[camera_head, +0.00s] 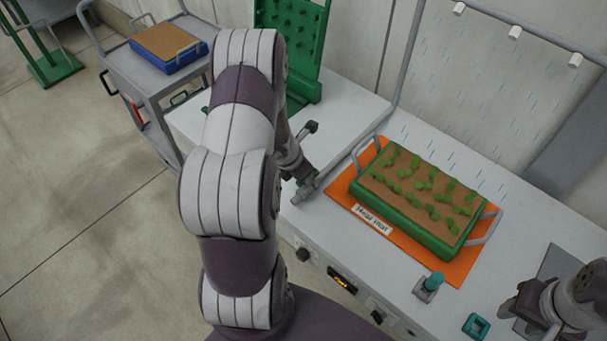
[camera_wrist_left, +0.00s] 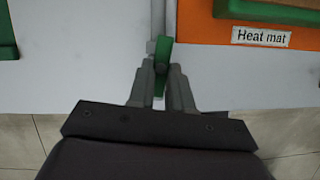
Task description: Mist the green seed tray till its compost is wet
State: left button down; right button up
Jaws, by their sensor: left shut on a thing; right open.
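The green seed tray (camera_head: 410,225), with brown compost and several small green seedlings, sits on the orange heat mat (camera_head: 345,200) on the bench. Pale blue streaks of spray (camera_head: 455,110) show under the white nozzles (camera_head: 515,32), above and behind the tray in the picture. I cannot tell how wet the compost is. My left gripper (camera_head: 303,183) is at the bench left of the mat. In the left wrist view its fingers (camera_wrist_left: 163,75) are shut on a green lever (camera_wrist_left: 163,52). My right gripper (camera_head: 518,308) is open at the bench's right end.
A teal knob (camera_head: 434,281) and a teal square piece (camera_head: 476,325) are at the bench's front edge, near a lit display (camera_head: 342,280). A blue tray (camera_head: 168,58) stands on a trolley (camera_head: 150,82) at the back left. A green pegboard (camera_head: 305,40) stands behind my left arm.

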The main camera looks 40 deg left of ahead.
pick_arm(q)
jog(key=shift+w+a+r, duration=0.1)
jog(key=shift+w+r, duration=0.1)
jog(key=c, duration=1.3)
grip_release()
jog(key=shift+c, duration=0.2)
jog(key=o, duration=0.3)
jog(key=shift+f, duration=0.1)
jog(key=d+p+v, duration=0.1)
jog(key=p+v, duration=0.3)
jog(key=v, duration=0.8)
jog(key=shift+s+a+r, duration=0.25)
jog(key=shift+a, duration=0.2)
